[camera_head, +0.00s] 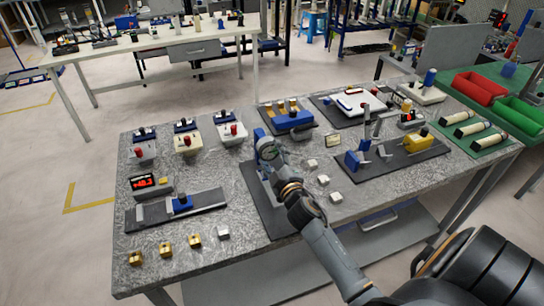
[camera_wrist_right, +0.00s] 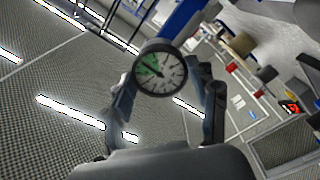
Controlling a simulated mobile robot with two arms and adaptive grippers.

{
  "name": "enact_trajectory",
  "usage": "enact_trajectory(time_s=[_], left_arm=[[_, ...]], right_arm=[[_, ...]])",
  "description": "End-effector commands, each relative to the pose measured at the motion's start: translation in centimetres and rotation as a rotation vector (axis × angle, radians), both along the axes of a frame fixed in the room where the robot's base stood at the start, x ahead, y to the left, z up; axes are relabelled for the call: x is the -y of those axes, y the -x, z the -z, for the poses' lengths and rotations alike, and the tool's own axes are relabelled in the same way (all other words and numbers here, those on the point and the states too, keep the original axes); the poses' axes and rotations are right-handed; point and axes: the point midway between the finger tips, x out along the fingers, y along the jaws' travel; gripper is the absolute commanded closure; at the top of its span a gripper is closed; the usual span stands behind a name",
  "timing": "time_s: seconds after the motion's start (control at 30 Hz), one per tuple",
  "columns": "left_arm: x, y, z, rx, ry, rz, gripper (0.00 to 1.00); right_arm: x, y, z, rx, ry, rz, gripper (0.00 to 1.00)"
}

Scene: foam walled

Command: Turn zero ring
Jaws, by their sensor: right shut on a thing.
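The dial gauge (camera_head: 268,152) stands on a blue stand (camera_head: 259,134) on a dark mat (camera_head: 254,190) in the middle of the table. In the right wrist view, the gauge face (camera_wrist_right: 161,72) is round, with a dark rim, a green sector and a needle. My right gripper (camera_head: 271,158) is at the gauge; in the wrist view, its fingers (camera_wrist_right: 166,80) lie on either side of the rim and are shut on it. The exact finger contact is partly hidden. My left gripper is in neither view.
A red-digit display (camera_head: 150,183) and a blue slider fixture (camera_head: 180,204) are at the left. Small white blocks (camera_head: 323,180) lie just right of my arm. A blue and yellow fixture (camera_head: 385,152) stands further right. Red (camera_head: 478,88) and green (camera_head: 519,113) bins are at the far right.

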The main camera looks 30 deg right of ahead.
Motion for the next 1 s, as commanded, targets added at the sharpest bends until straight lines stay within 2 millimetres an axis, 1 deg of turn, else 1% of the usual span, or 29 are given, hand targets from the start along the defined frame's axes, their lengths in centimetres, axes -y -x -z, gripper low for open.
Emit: enact_trajectory(time_s=[0.2,0.63,0.67,0.7,0.73,0.77,1.0], left_arm=[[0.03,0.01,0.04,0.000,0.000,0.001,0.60],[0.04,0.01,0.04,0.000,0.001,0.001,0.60],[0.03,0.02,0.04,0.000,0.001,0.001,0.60],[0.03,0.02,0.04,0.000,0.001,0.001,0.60],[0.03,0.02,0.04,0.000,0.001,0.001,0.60],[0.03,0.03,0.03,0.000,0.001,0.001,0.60],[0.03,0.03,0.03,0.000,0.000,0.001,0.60]], right_arm=[[0.01,0.00,0.01,-0.010,0.041,0.000,0.72],[-0.01,0.01,0.01,-0.011,0.045,0.000,0.72],[0.00,0.01,0.00,-0.011,0.045,0.000,0.35],[-0.01,0.01,0.01,-0.011,0.045,0.000,0.27],[-0.01,0.01,0.01,-0.011,0.045,0.000,0.21],[-0.01,0.01,0.01,-0.011,0.045,0.000,0.18],[-0.01,0.00,0.01,-0.011,0.044,0.000,0.18]])
